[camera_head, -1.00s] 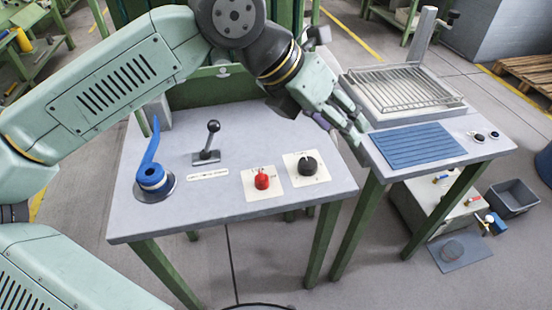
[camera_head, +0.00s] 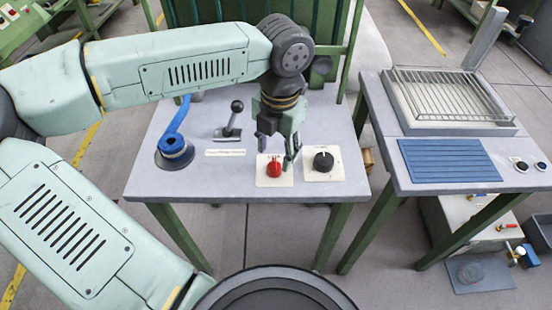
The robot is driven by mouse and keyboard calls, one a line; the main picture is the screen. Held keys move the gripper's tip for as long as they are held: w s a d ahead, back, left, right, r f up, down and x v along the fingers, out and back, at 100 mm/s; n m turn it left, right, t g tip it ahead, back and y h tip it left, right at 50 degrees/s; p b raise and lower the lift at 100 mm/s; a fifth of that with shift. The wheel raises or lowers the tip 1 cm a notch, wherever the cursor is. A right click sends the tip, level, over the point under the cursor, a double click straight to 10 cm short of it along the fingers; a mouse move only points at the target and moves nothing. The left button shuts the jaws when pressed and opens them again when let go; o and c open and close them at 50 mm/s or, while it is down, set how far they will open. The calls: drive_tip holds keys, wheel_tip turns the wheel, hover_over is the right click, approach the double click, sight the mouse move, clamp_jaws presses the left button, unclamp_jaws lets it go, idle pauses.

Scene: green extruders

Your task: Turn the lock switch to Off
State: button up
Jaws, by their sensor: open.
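A red knob (camera_head: 274,168) stands on a square cream plate near the table's front edge. To its right, a black rotary knob (camera_head: 323,161) with a pale pointer mark sits on a similar plate. The plate lettering is too small to read, so I cannot tell which is the lock switch. My gripper (camera_head: 278,151) points down over the red knob's plate, its fingers open. The fingers are close to the red knob; I cannot tell if they touch it. The black knob is clear of them.
A black ball-topped lever (camera_head: 235,112) and a blue lever on a round base (camera_head: 175,150) stand left on the grey table (camera_head: 145,185). A second table at right holds a blue ribbed mat (camera_head: 447,160) and a wire rack (camera_head: 450,92). A gap separates the tables.

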sight(276, 163)
wheel_tip(276, 163, down, 5)
drive_tip(key=shift+a+p, duration=0.1)
drive_tip(key=shift+p, duration=0.25)
clamp_jaws()
idle(0.5)
